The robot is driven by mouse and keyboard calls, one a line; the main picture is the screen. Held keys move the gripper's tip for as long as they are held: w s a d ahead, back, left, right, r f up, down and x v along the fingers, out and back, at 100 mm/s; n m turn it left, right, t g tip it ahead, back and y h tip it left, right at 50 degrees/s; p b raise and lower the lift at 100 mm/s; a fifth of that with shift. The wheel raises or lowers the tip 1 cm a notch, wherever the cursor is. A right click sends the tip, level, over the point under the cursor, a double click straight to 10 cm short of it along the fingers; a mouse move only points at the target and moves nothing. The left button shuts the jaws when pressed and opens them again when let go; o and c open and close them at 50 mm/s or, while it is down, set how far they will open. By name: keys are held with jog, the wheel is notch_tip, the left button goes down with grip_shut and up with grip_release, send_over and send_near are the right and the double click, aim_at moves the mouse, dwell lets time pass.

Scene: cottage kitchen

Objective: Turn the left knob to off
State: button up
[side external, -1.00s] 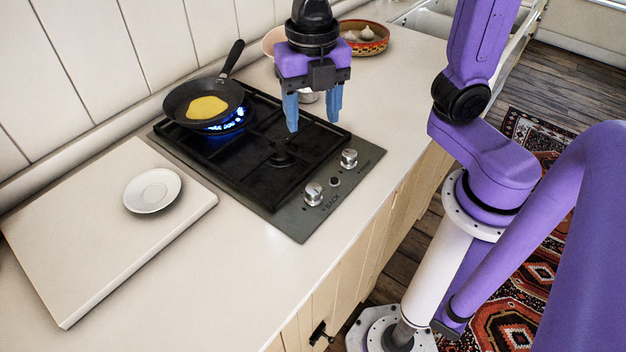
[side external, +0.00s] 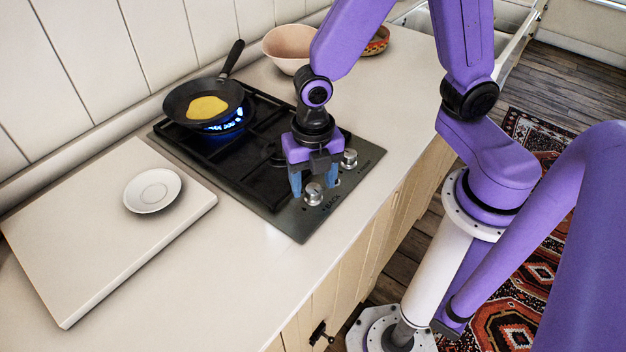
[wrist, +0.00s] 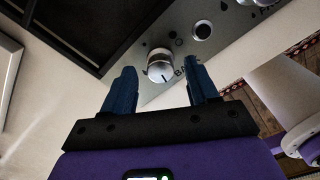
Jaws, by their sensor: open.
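The left knob (side external: 313,194), a silver dial, sits on the front panel of the black gas hob (side external: 293,225). It also shows in the wrist view (wrist: 160,66), just ahead of and between the fingertips. My gripper (side external: 314,185) is open and low over the panel, with blue fingers on either side of the left knob. I cannot tell whether they touch it. In the wrist view the gripper (wrist: 160,85) is empty. The right knob (side external: 349,159) is just beyond the gripper. A blue flame (side external: 228,122) burns under the frying pan (side external: 178,101) on the rear burner.
The pan holds something yellow (side external: 207,107). A white board (side external: 70,285) with a saucer (side external: 152,190) lies left of the hob. A pink bowl (side external: 287,49) and a patterned bowl (side external: 377,42) stand behind my arm. The counter front is clear.

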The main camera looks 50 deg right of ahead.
jog(key=shift+f, duration=0.45)
jog(key=c, duration=1)
jog(key=shift+c, duration=0.2)
